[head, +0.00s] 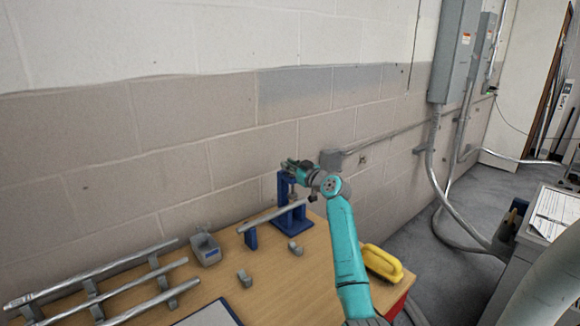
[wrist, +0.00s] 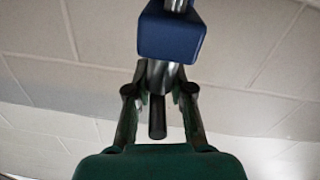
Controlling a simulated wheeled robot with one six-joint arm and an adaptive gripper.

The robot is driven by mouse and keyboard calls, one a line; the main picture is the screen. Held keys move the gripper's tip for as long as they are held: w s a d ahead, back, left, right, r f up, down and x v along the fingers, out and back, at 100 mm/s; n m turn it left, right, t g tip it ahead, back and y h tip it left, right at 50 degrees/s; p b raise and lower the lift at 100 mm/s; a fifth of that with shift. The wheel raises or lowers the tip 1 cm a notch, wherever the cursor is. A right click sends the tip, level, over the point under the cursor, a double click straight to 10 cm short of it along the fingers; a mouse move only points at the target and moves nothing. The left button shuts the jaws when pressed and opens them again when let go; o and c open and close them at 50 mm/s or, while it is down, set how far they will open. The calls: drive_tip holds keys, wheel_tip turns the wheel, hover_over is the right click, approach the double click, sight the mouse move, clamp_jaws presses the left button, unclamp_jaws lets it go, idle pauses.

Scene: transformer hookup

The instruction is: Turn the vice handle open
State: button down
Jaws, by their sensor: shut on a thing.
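The blue vice (head: 282,190) stands upright on the wooden table near the wall. My gripper (head: 296,171) is at the top of the vice, and my teal arm reaches up to it from the front. In the wrist view, my gripper's (wrist: 158,95) two dark fingers close from both sides around the grey metal vice handle (wrist: 157,112). The handle hangs below a blue vice block (wrist: 172,35) with a metal rod above it. The fingertips' exact contact is hard to see. In the head view, the handle is mostly hidden by my gripper.
Grey clamps (head: 295,248) lie nearby. A rack of metal tubes (head: 100,290) and a grey box (head: 206,248) stand left. A yellow object (head: 382,262) lies right of my arm.

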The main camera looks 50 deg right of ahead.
drive_tip(key=n+y, duration=0.2)
drive_tip(key=y, duration=0.1)
drive_tip(key=n+y, duration=0.2)
drive_tip(key=y, duration=0.1)
drive_tip(key=shift+s+d+r+t, duration=0.1)
drive_tip(key=shift+s+t, duration=0.05)
drive_tip(key=shift+t, duration=0.15)
drive_tip(key=shift+a+n+g+y, duration=0.15)
drive_tip(key=shift+n+g+y, duration=0.2)
drive_tip(key=shift+n+y, duration=0.9)
drive_tip(key=shift+a+n+g+y, duration=0.15)
drive_tip(key=shift+n+g+y, duration=0.35)
drive_tip(key=shift+y, duration=1.25)
drive_tip(key=shift+n+y, duration=0.6)
drive_tip(key=shift+n, duration=0.05)
drive_tip(key=c, duration=1.2)
unclamp_jaws()
drive_tip(key=shift+a+g, duration=0.1)
drive_tip(key=shift+g, duration=0.15)
drive_tip(key=v, duration=0.7)
drive_tip(key=shift+s, duration=0.2)
